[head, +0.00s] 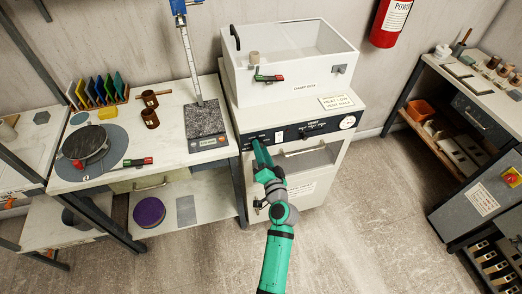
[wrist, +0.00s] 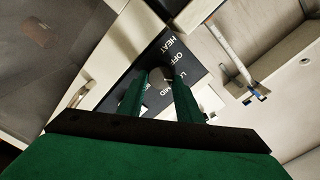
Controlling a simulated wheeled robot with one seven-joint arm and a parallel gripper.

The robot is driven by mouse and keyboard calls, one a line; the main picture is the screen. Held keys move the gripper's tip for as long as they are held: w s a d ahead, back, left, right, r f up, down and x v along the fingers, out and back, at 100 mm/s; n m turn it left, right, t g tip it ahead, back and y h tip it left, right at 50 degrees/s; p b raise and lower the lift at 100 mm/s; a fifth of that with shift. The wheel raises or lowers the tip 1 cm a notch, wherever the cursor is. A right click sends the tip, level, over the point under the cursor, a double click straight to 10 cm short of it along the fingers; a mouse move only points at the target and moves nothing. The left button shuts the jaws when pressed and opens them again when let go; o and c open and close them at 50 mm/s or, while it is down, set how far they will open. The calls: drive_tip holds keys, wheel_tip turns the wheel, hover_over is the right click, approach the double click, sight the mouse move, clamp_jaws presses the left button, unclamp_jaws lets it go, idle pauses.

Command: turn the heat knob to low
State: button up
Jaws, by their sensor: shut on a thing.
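The heat knob (wrist: 161,74) is a small dark knob on a black control panel (head: 318,128). The wrist view shows it between the fingertips of my gripper (wrist: 160,80), beside white lettering that reads HEAT and OFF, with LO and MID partly covered by the fingers. My green gripper (head: 256,146) is shut on the knob at the left part of the panel in the head view. There the fingers hide the knob. I cannot tell which mark the knob points at.
The panel is on a white cabinet (head: 335,160) with a damp box (head: 300,85) on top. A dial (head: 347,122) sits at the panel's right end. A worktable (head: 180,155) with tools stands left, a dark bench (head: 440,150) right. Floor between is clear.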

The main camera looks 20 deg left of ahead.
drive_tip(key=shift+m, duration=0.6)
drive_tip(key=o, duration=1)
drive_tip(key=v, duration=1)
drive_tip(key=shift+s+d, duration=0.25)
drive_tip(key=shift+d, duration=0.05)
drive_tip(key=shift+s+f, duration=0.1)
drive_tip(key=shift+s, duration=0.1)
